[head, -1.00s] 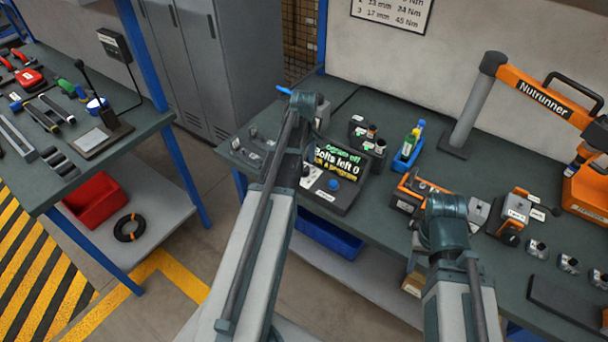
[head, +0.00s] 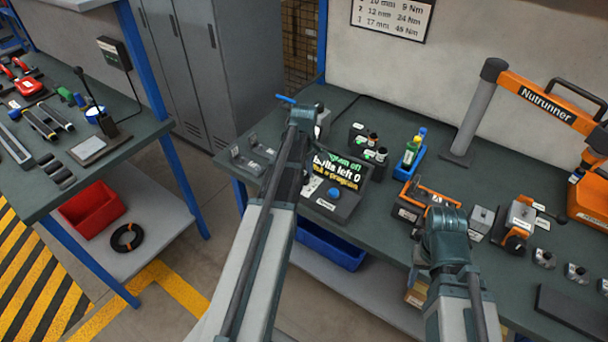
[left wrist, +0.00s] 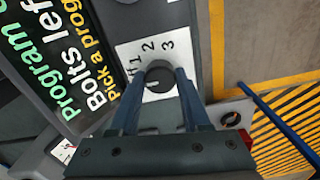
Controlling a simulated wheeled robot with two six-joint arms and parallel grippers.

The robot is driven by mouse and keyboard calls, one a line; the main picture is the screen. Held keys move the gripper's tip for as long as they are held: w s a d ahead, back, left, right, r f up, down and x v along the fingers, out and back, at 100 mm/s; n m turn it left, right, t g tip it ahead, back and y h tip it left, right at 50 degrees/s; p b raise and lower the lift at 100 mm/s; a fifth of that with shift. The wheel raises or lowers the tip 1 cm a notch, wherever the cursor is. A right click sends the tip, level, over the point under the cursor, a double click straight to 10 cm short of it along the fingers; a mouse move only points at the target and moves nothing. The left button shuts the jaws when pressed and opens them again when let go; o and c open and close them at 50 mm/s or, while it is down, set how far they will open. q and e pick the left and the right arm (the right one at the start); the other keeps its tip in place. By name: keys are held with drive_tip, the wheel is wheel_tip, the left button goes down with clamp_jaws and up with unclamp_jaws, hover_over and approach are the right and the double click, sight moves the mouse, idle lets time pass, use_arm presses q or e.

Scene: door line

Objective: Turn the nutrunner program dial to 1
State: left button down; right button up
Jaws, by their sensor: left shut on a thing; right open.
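The program dial (left wrist: 160,78) is a round black knob on a white plate marked 1, 2 and 3, with a partly hidden label before the 1. My left gripper (left wrist: 158,88) is shut on the dial, one finger on each side. Its pointer direction is hard to make out. The dial belongs to the dark control box (head: 345,207), whose screen (head: 337,170) reads program off, bolts left 0 and pick a program. In the head view my left arm covers the jaws and most of the dial. My right gripper (head: 447,240) is over the bench, its fingertips hidden by its wrist.
A blue knob (head: 333,193) sits on the box close to the dial. The orange nutrunner arm (head: 545,100) stands at the right. A blue holder with bottles (head: 410,162), and orange-grey fixtures (head: 517,225) crowd the bench near my right gripper.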

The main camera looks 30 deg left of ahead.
use_arm(q)
drive_tip(key=shift+m, duration=0.3)
drive_tip(key=m, duration=0.3)
drive_tip(key=shift+m, duration=2.3)
drive_tip(key=shift+c, duration=1.8)
unclamp_jaws()
drive_tip(key=shift+r, duration=0.1)
